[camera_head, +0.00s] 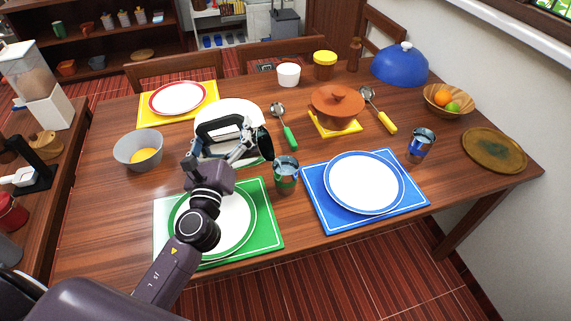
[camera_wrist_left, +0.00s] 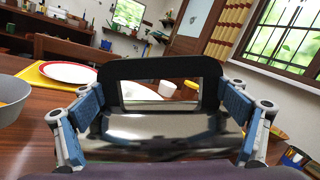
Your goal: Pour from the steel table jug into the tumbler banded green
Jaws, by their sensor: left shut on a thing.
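The steel table jug (camera_wrist_left: 160,128) is mirror-bright with a black handle. My left gripper (camera_wrist_left: 162,118) is shut on its body, with a finger on each side. In the head view the jug's black handle (camera_head: 217,123) shows behind my left gripper (camera_head: 238,150); the gripper hides part of the jug. The jug is held above the table, left of and beyond the tumbler banded green (camera_head: 286,176). I cannot tell its exact tilt or what is inside it. The tumbler stands upright between the green and blue place mats, apart from the jug. My right gripper is not in view.
A white plate lies on the green mat (camera_head: 270,235), another on the blue mat (camera_head: 415,202). A blue-banded tumbler (camera_head: 421,146) stands at right. A grey bowl (camera_head: 133,147) is left of the jug. A green-handled ladle (camera_head: 288,136) and orange pot (camera_head: 337,105) lie beyond.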

